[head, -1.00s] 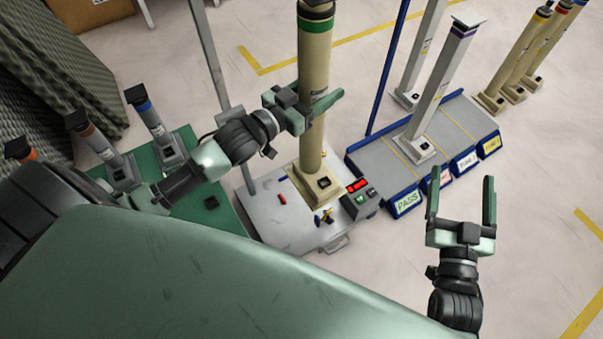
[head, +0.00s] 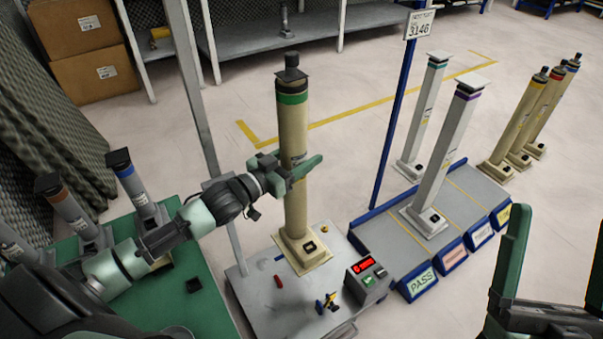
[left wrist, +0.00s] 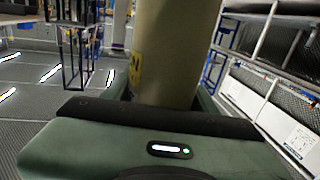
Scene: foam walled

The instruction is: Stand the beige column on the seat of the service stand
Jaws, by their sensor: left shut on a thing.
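The beige column (head: 293,205) has a green band near its top, a black cap and a square foot. It stands nearly upright over the grey top of the service stand (head: 257,313). I cannot tell whether its foot touches the stand. My left gripper (head: 296,172) is shut around the column's middle. The column also fills the middle of the left wrist view (left wrist: 172,50), between the fingers. My right gripper (head: 545,270) is open and empty at the lower right, partly cut off by the frame edge.
A control box (head: 366,278) with a red display sits on the stand's right side. Several beige columns (head: 515,130) stand farther right. A green mat (head: 200,290) with grey columns lies left. Open floor is in front right.

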